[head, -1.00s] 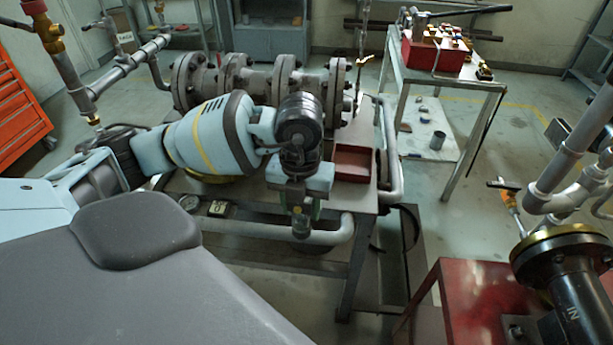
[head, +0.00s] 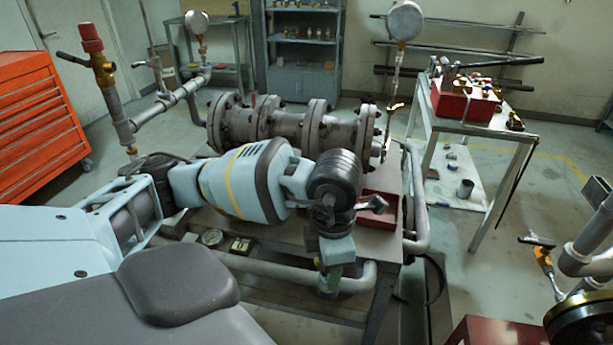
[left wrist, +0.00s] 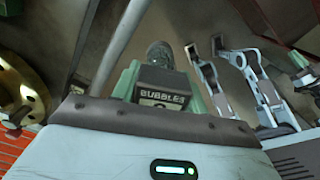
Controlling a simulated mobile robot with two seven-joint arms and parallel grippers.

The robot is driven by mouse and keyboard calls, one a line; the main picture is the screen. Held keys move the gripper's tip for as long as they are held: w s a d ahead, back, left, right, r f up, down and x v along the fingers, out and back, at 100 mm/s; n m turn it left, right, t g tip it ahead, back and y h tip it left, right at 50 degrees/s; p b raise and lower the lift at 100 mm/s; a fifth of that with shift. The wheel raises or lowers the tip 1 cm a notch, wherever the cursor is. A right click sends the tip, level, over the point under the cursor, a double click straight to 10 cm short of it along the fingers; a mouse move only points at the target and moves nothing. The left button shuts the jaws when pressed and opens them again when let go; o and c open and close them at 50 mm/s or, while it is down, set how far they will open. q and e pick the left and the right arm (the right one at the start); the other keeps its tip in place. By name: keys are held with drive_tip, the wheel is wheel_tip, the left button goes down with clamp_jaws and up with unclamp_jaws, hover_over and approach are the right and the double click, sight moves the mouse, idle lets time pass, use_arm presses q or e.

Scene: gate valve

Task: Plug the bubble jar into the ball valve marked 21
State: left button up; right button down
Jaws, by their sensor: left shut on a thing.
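The bubble jar (left wrist: 163,98), with a dark label reading "BUBBLES", shows in the left wrist view. My left gripper (left wrist: 160,90) is shut on it, with greenish finger parts at both sides. In the head view my left gripper (head: 332,270) is low in front of the pipe bench; it largely hides the jar, of which only a greenish bit shows. Several valves show, among them one with an orange handle (head: 543,268) at the right, but I can read no 21 on any.
A flanged pipe (head: 285,127) lies on the bench behind my left arm, with a red tray (head: 378,212) beside it. A gauge (head: 212,238) and a number tag (head: 241,244) lie at the front.

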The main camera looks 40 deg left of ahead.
use_arm(q)
drive_tip(key=m, duration=0.2)
drive_tip(key=d+m, duration=0.1)
drive_tip(key=m, duration=0.3)
drive_tip(key=shift+s+d+r+m, duration=0.15)
drive_tip(key=shift+s+m, duration=0.15)
drive_tip(key=shift+s, duration=0.05)
drive_tip(key=m, duration=0.4)
drive_tip(key=shift+s+d, duration=0.2)
drive_tip(key=shift+d, duration=0.15)
drive_tip(key=m, duration=0.6)
drive_tip(key=s+d+m, duration=0.1)
drive_tip(key=m, duration=0.5)
drive_tip(key=s+d+m, duration=0.1)
drive_tip(key=m, duration=0.5)
drive_tip(key=shift+s+d+r, duration=0.2)
drive_tip(key=shift+d+r, duration=0.05)
